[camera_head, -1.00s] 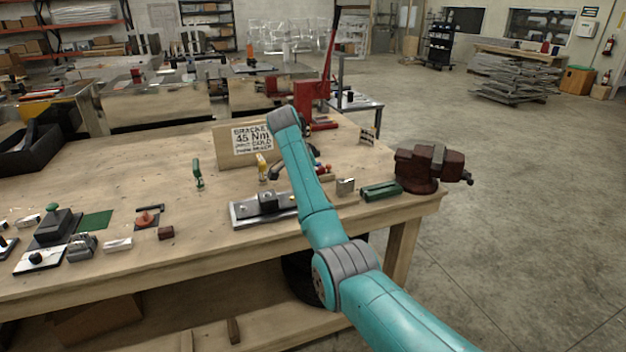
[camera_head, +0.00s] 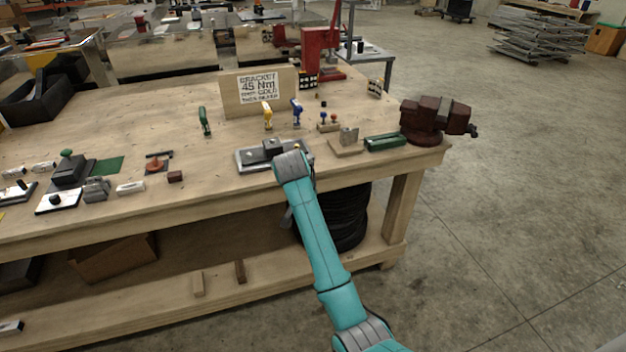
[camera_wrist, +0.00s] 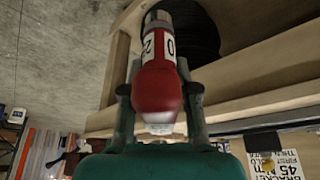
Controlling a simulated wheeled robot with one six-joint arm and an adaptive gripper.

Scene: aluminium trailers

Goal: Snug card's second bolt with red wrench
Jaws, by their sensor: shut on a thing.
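The red wrench (camera_wrist: 160,85), with a white label band, is held between the two fingers of my gripper (camera_wrist: 160,95) in the wrist view. In the head view the gripper (camera_head: 287,216) is mostly hidden by my arm, low in front of the bench edge, and the wrench cannot be made out there. The card (camera_head: 258,88) stands on a wooden board and reads "BRACKET 45 Nm", with gold first, then silver. The bracket plate (camera_head: 246,160) lies near the bench front with a dark block (camera_head: 272,147) on it. My arm covers part of its right side; its bolts are too small to tell.
Green (camera_head: 204,120), yellow (camera_head: 268,116) and blue (camera_head: 297,110) upright tools stand behind the plate. A green box (camera_head: 386,142) and dark red vise (camera_head: 436,120) are at the right. The wooden bench (camera_head: 130,110) has free room at the back left. A lower shelf (camera_head: 220,290) runs beneath.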

